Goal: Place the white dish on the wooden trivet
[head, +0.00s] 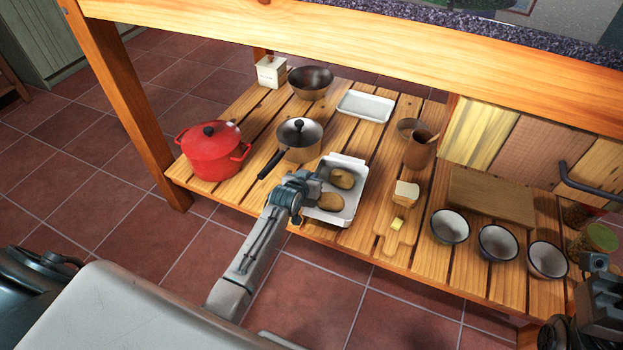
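A white rectangular dish (352,208) with handles stands on the slatted shelf near its front edge. It holds brown, potato-like pieces (342,178). My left gripper (318,181) is at the dish's left side, over its rim. Its fingers are small and partly hidden, so I cannot tell whether they grip the rim. I cannot tell which wooden piece is the trivet. Part of my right arm shows at the lower right; its fingertips are not clear.
A saucepan (299,139) and red pot (212,150) stand left of the dish. A shallow white tray (366,106) lies behind it. Several bowls (449,227) line the right front. A thick wooden beam (400,50) crosses above the shelf.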

